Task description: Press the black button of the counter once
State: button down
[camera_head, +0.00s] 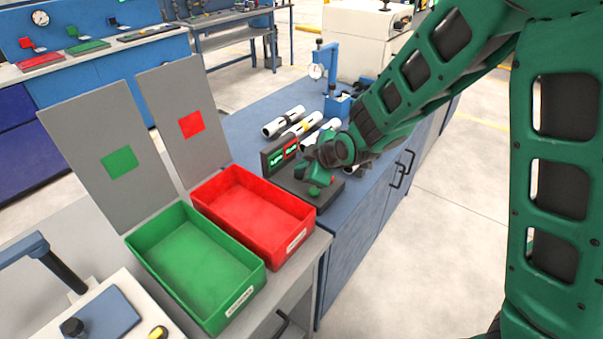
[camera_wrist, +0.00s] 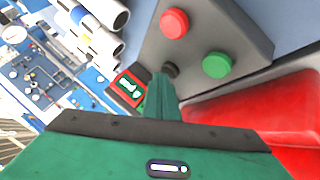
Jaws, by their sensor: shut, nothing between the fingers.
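The counter stands on the blue bench, with a dark box (camera_head: 290,187) and a display panel (camera_head: 279,157) showing red and green digits. In the wrist view, the box carries a red button (camera_wrist: 174,23), a green button (camera_wrist: 216,66) and the small black button (camera_wrist: 171,69). My gripper (camera_wrist: 163,82) is shut and empty. Its tip points at the black button and partly covers it; I cannot tell whether they touch. In the head view my gripper (camera_head: 318,176) is over the box and hides the black button. The display also shows in the wrist view (camera_wrist: 127,88), beside the fingers.
Several white pipes (camera_head: 283,121) lie on the bench behind the counter. A blue gauge stand (camera_head: 326,75) is farther back. A red bin (camera_head: 252,213) and a green bin (camera_head: 194,265) sit to the left, close to the counter, with grey boards (camera_head: 107,160) behind them.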

aim_at(302, 176)
jog(key=shift+r, duration=0.85)
jog(key=shift+r, duration=0.1)
jog(key=shift+r, duration=2.4)
